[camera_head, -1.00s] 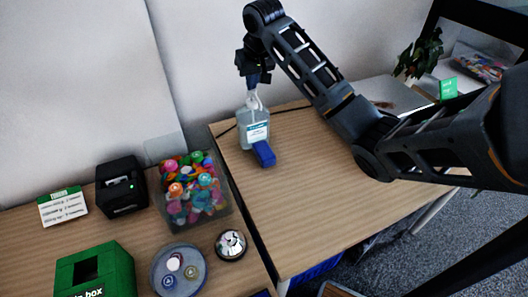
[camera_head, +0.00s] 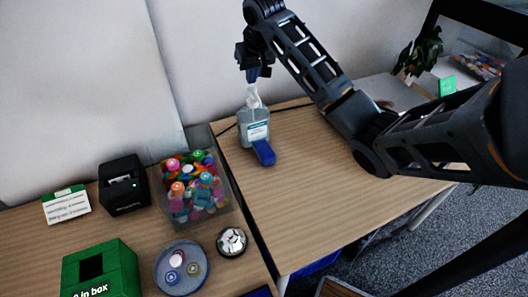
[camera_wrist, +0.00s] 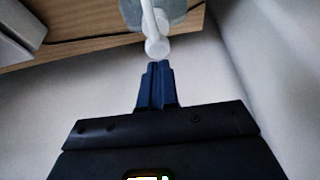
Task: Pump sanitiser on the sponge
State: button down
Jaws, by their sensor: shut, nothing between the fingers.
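The sanitiser bottle (camera_head: 254,126), clear with a white and teal label and a white pump head, stands upright near the back left corner of the right table. A blue sponge (camera_head: 264,153) lies in front of it, under the side where the spout points. My gripper (camera_head: 252,76) is shut and empty, just above the pump head. In the wrist view the closed blue fingertips (camera_wrist: 157,68) are close to the white pump head (camera_wrist: 157,46); I cannot tell whether they touch. The sponge is not visible in the wrist view.
The right table (camera_head: 330,190) is clear in its middle. The left table holds a tub of colourful items (camera_head: 226,200), a black printer (camera_head: 122,184), a green box (camera_head: 122,270), a round dish (camera_head: 166,278) and a bell (camera_head: 231,242). A wall stands close behind.

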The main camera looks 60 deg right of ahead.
notch_tip(320, 180, up, 6)
jog(key=p, duration=0.4)
jog(key=shift+f, duration=0.15)
jog(key=shift+s, duration=0.1)
dwell(0.4)
